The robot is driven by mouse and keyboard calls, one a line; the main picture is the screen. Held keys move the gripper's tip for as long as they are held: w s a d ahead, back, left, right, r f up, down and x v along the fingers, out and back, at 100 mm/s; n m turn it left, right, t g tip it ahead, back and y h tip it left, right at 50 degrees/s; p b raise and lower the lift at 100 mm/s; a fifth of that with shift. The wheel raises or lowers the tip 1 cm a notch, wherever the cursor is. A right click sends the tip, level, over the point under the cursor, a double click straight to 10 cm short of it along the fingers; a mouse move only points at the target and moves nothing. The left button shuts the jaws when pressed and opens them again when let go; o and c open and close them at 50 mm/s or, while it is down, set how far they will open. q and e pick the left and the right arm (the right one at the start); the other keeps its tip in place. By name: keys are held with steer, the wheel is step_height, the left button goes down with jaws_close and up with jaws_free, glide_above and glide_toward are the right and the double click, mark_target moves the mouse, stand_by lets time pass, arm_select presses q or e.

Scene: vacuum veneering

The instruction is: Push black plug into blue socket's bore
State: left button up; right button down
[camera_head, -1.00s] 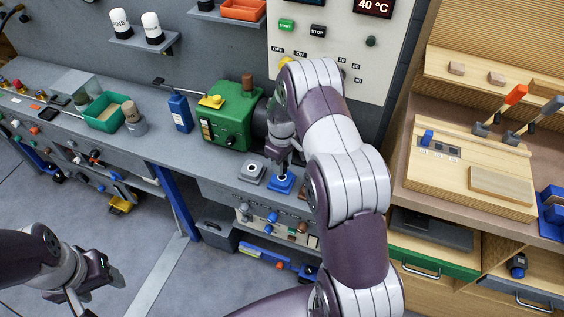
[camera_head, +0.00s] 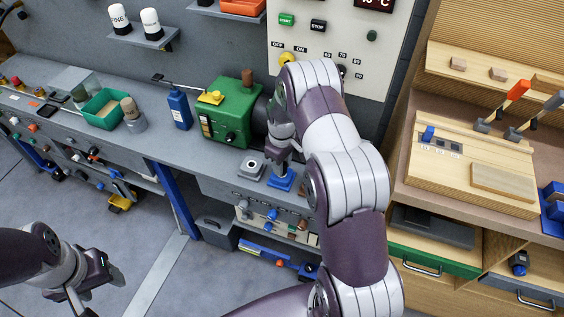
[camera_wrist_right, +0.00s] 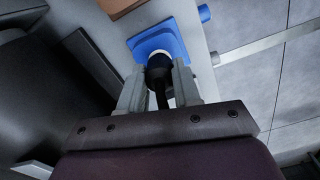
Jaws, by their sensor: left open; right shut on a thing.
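The blue socket (camera_head: 281,183) sits on the grey bench near its front edge, and it also shows in the right wrist view (camera_wrist_right: 150,42). My right gripper (camera_head: 284,165) points down directly over it. In the right wrist view my right gripper (camera_wrist_right: 160,88) is shut on the black plug (camera_wrist_right: 158,68), whose end is at the middle of the blue socket. The fingers hide how deep the plug sits in the bore. My left gripper (camera_head: 98,283) is open and empty, low at the left, away from the bench.
A grey socket block (camera_head: 251,168) stands just left of the blue socket. The green machine (camera_head: 225,115) is behind it, with a blue bottle (camera_head: 180,110) to its left. A wooden workbench (camera_head: 460,180) is at the right. Open floor lies at the lower left.

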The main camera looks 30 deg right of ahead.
steer(key=shift+f+b, duration=0.3)
steer(key=shift+f, duration=0.25)
steer(key=c, duration=0.7)
jaws_free()
steer(key=shift+r, duration=0.1)
step_height(320, 180, up, 13)
steer(key=shift+f+b, duration=0.2)
steer(key=shift+b, duration=0.15)
